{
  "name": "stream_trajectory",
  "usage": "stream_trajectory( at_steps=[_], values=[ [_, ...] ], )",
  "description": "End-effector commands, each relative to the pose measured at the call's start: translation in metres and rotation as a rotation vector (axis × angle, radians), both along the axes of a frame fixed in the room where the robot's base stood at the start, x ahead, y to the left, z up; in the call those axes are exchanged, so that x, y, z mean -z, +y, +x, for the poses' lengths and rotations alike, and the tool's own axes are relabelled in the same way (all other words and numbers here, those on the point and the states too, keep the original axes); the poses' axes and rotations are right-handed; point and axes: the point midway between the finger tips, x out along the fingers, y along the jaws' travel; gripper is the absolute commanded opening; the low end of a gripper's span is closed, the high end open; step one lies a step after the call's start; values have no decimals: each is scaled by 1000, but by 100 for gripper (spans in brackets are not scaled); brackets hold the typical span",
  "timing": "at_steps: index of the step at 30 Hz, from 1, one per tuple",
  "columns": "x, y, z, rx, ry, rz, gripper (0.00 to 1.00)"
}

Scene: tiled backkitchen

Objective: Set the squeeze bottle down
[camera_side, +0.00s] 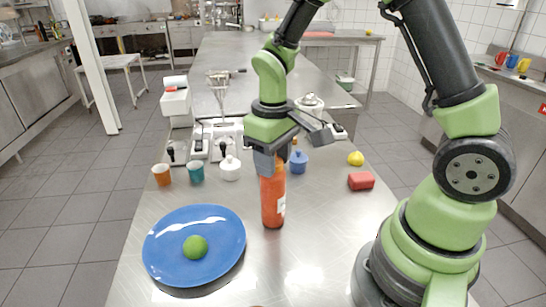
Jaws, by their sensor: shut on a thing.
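The squeeze bottle (272,203) is orange-red with a pale label on its side. It is upright over the steel table, in the middle of the side view. My gripper (268,166) comes down from above and is shut on the upper part of the bottle, hiding its top. The bottle's bottom end is at or very close to the table surface; I cannot tell whether it touches.
A blue plate (168,262) with a green lime (195,247) lies at left front. Behind stand an orange cup (162,175), a teal cup (195,173), a white pot (230,169) and a blue pot (298,161). A red block (361,181) and yellow lemon (355,158) lie right.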

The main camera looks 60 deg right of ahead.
Motion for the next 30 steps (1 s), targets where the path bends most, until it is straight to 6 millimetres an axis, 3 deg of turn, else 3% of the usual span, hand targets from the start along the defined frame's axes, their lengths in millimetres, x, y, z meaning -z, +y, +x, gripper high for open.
stream_trajectory(
  at_steps=[6, 7, 10, 22, 30],
  values=[
    [2, 0, 0, 0, 1, 0, 0],
    [3, 0, 0, 0, 1, 0, 42],
    [2, 0, 0, 0, 0, 0, 65],
    [-7, 0, 1, -1, -3, 0, 66],
    [-61, 0, 1, 0, -10, -1, 66]
  ],
)
